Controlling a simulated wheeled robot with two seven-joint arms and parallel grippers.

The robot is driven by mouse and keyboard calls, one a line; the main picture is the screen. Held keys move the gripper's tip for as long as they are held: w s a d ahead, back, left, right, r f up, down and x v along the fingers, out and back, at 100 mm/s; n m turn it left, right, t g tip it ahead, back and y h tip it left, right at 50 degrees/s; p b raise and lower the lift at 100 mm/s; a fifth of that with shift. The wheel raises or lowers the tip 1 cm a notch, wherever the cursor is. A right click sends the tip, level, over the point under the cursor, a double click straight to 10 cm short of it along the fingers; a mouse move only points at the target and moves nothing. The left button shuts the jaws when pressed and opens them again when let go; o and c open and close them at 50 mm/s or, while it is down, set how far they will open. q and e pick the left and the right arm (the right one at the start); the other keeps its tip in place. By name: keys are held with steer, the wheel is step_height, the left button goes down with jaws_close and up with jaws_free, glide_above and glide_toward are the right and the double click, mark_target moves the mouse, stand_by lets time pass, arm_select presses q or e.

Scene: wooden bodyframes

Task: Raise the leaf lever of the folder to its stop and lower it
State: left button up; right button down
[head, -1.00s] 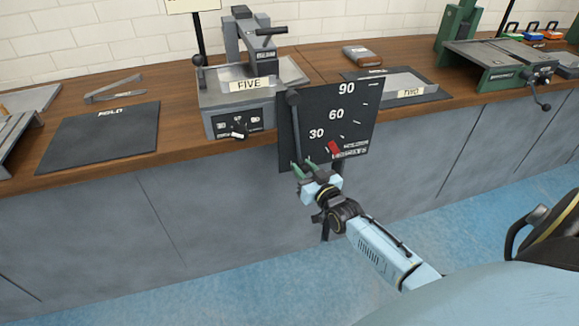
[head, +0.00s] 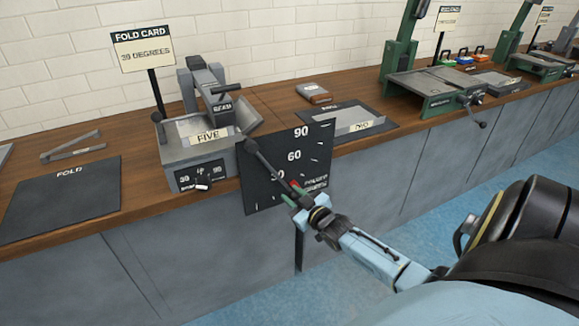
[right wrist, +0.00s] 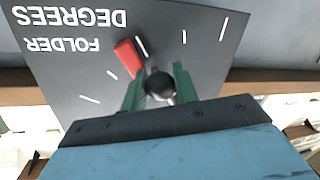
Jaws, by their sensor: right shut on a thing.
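The folder (head: 182,147) is a grey machine on the bench with a label reading FIVE. A black dial board (head: 262,190) marked 30, 60 and 90 stands at its right front. The leaf lever (head: 266,163) is a dark rod slanting down to the right across the board, partly over the 30. My right gripper (head: 297,208) is shut on its lower end. In the right wrist view the green fingers (right wrist: 160,92) hold the lever's round black knob (right wrist: 158,82). A red pointer (right wrist: 129,58) lies close beside it on the board. My left gripper is out of view.
A fold card sign (head: 142,51) reads 39 degrees. A black FOLD mat (head: 62,198) lies left of the folder, and another mat (head: 372,112) with a metal piece lies right. Green machines (head: 437,90) stand farther right. Floor in front is clear.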

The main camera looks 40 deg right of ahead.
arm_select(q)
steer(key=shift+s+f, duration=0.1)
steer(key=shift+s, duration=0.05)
arm_select(e)
steer(key=shift+d, duration=0.15)
steer(key=c, duration=1.1)
jaws_free()
steer(key=shift+s, duration=0.25)
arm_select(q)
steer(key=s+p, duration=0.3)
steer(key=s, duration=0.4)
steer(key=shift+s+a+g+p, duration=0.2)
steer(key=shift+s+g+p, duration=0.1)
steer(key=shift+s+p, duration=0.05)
arm_select(e)
steer(key=shift+s+a+r, duration=0.25)
steer(key=shift+s+a, duration=0.1)
steer(key=shift+s, duration=1.8)
steer(key=shift+s+a+r, duration=0.2)
steer(key=shift+s+a, duration=0.1)
steer(key=shift+s, duration=1.8)
steer(key=shift+s+a+r, duration=0.25)
steer(key=shift+s+a, duration=0.1)
steer(key=shift+s, duration=1.8)
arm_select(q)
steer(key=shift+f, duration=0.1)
